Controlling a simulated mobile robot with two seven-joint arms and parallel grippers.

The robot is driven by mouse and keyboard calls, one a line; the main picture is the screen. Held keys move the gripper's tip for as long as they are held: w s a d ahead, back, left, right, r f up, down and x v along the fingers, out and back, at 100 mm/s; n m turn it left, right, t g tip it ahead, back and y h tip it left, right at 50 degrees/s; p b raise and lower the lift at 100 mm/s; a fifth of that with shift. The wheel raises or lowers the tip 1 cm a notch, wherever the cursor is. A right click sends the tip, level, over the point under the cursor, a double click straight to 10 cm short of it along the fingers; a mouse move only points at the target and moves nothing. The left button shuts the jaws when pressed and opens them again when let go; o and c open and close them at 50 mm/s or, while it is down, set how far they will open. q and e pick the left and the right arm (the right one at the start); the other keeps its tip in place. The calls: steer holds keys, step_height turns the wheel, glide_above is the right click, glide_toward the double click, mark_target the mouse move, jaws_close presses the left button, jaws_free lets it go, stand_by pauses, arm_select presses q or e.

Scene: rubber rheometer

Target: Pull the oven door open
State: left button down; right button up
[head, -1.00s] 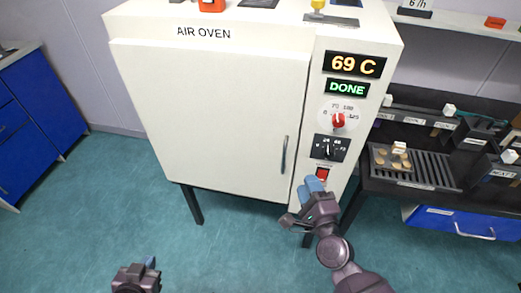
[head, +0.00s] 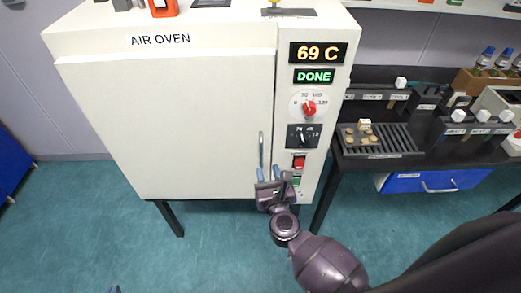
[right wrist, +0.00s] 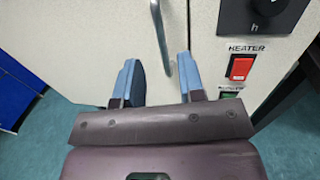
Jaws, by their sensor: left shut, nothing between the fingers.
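The oven door (head: 170,125) is the large white front panel of the air oven and is shut. Its grey vertical bar handle (head: 261,150) is near the door's right edge. My right gripper (head: 268,175) is open with blue fingertips, at the handle's lower end. In the right wrist view, the handle (right wrist: 160,35) appears between the two open fingers (right wrist: 158,72); I cannot tell how deep it sits between them. Only a blue tip of my left gripper (head: 115,289) shows at the bottom edge of the head view.
Right of the door, the panel has a 69 C display (head: 317,53), a DONE display (head: 314,76), knobs and a red heater switch (head: 299,162). A dark bench (head: 400,165) with racks stands on the right. The floor before the oven (head: 110,240) is clear.

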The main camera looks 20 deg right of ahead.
mark_target(262, 152)
steer(key=w, duration=0.8)
steer(key=shift+w+d, duration=0.35)
steer(key=shift+d, duration=0.05)
jaws_close()
